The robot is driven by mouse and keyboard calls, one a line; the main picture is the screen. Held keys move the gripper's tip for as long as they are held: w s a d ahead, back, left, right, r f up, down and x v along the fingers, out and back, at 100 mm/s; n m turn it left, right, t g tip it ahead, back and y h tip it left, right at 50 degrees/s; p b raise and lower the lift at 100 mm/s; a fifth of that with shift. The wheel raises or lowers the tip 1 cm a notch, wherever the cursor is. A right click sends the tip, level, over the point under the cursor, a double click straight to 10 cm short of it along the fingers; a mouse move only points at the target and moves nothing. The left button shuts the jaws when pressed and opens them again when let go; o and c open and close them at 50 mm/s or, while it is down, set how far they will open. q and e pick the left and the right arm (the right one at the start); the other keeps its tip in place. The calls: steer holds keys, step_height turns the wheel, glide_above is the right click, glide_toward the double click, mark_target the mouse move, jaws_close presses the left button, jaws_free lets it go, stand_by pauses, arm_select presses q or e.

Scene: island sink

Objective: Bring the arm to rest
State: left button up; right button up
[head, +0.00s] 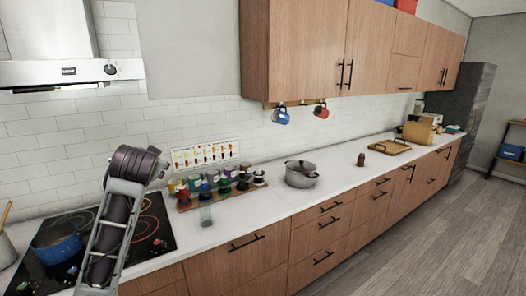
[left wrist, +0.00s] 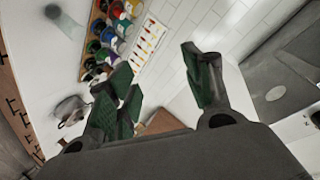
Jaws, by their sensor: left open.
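My left arm (head: 120,210) rises in front of the stove at the left of the head view, bent at its upper end. My left gripper (left wrist: 160,75) shows in the left wrist view with its dark, green-padded fingers spread wide. Nothing is between them. The gripper cannot be made out clearly in the head view. My right gripper is in neither view.
A blue pot (head: 56,244) stands on the black stove (head: 150,225). A rack of colourful jars (head: 215,189), a glass (head: 206,216) and a grey lidded pot (head: 301,174) stand on the white counter (head: 260,205). Wooden cabinets (head: 300,50) hang above.

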arm_select(q)
steer(key=s+d+f+g+h, duration=0.15)
steer(key=s+f, duration=0.25)
steer(key=f, duration=0.5)
steer(key=s+d+f+g+h, duration=0.1)
steer(key=s+d+f, duration=0.25)
steer(key=f, duration=0.55)
steer(key=s+d+f+g+h, duration=0.1)
steer(key=s+d+f+g, duration=0.1)
steer(key=s+f, duration=0.5)
steer(key=s+d+f+n+g+h, duration=0.1)
steer(key=s+d+f+g, duration=0.1)
steer(key=s+f, duration=0.75)
steer(key=s+d+f+g+h, duration=0.1)
steer(key=s+d+f+g, duration=0.15)
steer(key=s+f, duration=0.7)
steer(key=s+f+g, duration=0.1)
steer(key=s+f, duration=0.1)
steer(key=f, duration=1.3)
steer(key=s+f+g, duration=0.1)
steer(key=s+f, duration=0.1)
steer(key=f, duration=1.4)
steer(key=s+a+f, duration=0.2)
steer(key=s+f, duration=0.8)
steer(key=s, duration=0.1)
steer(key=s+a+f, duration=0.2)
steer(key=s+f, duration=0.8)
steer(key=s, duration=0.1)
steer(key=shift+s+a+g, duration=0.15)
steer(key=shift+s+g, duration=0.25)
